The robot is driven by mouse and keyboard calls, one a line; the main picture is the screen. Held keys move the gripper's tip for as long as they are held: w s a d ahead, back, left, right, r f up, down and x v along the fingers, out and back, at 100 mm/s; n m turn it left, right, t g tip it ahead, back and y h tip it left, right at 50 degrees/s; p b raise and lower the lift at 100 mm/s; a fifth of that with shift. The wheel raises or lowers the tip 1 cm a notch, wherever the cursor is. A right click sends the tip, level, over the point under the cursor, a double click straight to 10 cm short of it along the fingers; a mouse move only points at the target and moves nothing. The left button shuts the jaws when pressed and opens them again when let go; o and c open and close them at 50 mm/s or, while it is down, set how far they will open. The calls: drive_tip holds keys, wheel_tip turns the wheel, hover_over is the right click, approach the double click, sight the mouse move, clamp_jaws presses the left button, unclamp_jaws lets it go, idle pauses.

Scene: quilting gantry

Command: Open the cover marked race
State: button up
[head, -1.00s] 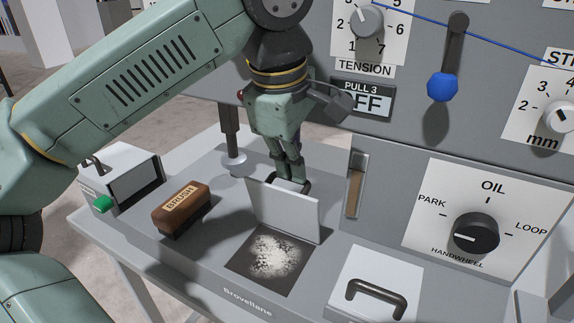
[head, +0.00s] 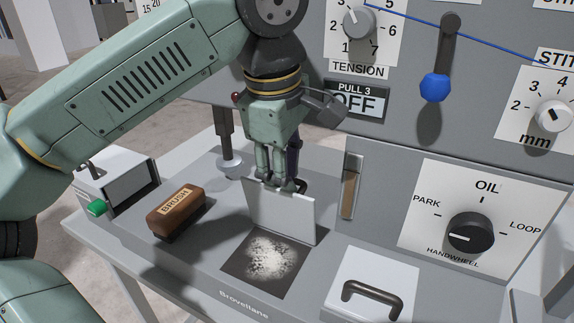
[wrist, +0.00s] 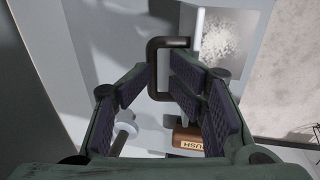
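A pale square cover (head: 280,212) stands raised, nearly upright, behind a dark square recess (head: 236,264) in the machine bed. No word shows on the face turned to the head camera; its other face is hidden there. Its dark bar handle (wrist: 153,70) is on the far side and shows in the wrist view. My gripper (head: 286,185) is just behind the cover's top edge. In the wrist view its fingers (wrist: 161,82) stand on either side of the handle bar, with a small gap, so it looks open.
White lint (head: 270,257) lies in the recess. A brown brush (head: 177,212) lies to the left. A closed cover with a handle (head: 372,292) is at front right. The upright panel with the handwheel knob (head: 472,233) rises behind and right.

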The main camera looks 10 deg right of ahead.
drive_tip(key=shift+w+d+f, duration=0.1)
drive_tip(key=shift+f, duration=0.5)
drive_tip(key=shift+r, duration=0.2)
wheel_tip(320, 180, up, 12)
drive_tip(key=s+a, duration=0.1)
drive_tip(key=shift+s+a, duration=0.2)
drive_tip(key=shift+s, duration=0.15)
drive_tip(key=shift+f, duration=0.1)
